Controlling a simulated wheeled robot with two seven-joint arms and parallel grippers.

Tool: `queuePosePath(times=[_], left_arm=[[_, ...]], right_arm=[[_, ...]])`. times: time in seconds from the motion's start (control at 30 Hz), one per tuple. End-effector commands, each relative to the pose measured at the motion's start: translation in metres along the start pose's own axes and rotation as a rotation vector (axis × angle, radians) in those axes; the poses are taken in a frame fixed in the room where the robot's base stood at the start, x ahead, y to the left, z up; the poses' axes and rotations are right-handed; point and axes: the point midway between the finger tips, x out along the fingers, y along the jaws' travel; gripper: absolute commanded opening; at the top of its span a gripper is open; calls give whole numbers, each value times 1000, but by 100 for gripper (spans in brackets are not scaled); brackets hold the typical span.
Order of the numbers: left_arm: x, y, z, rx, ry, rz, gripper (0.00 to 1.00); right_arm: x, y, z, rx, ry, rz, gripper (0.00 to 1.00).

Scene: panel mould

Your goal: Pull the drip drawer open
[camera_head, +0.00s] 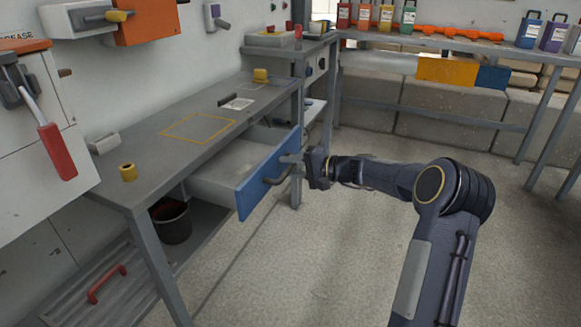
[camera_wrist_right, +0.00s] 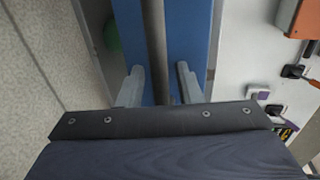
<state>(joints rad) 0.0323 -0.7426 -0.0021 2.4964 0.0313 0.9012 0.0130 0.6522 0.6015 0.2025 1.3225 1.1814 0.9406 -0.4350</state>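The drawer under the workbench has a blue front (camera_head: 268,172) and a pale, empty-looking tray (camera_head: 222,178). It stands pulled out from the bench. Its dark bar handle (camera_head: 277,178) is on the outer face. My right gripper (camera_head: 288,164) is at the handle's far end. In the right wrist view the bar (camera_wrist_right: 155,55) runs between the two fingers (camera_wrist_right: 160,88), with a strip of blue front showing between the bar and the right finger, so the fingers look open around it. My left gripper is not in view.
The grey workbench (camera_head: 185,125) carries a yellow roll (camera_head: 128,172). A dark bucket (camera_head: 171,220) stands on the shelf below. A red-handled lever (camera_head: 57,150) is on the left wall unit. The floor (camera_head: 270,270) in front of the drawer is clear.

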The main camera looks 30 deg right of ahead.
Motion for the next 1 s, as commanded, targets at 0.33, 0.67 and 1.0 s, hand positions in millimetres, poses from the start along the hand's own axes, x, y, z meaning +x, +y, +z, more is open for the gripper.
queuePosePath(times=[0.33,0.67,1.0], left_arm=[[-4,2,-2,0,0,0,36],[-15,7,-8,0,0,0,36],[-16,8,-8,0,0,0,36]], right_arm=[[-13,-2,-1,0,3,1,32],[-66,-1,-1,0,2,1,32],[-78,0,0,0,0,0,32]])
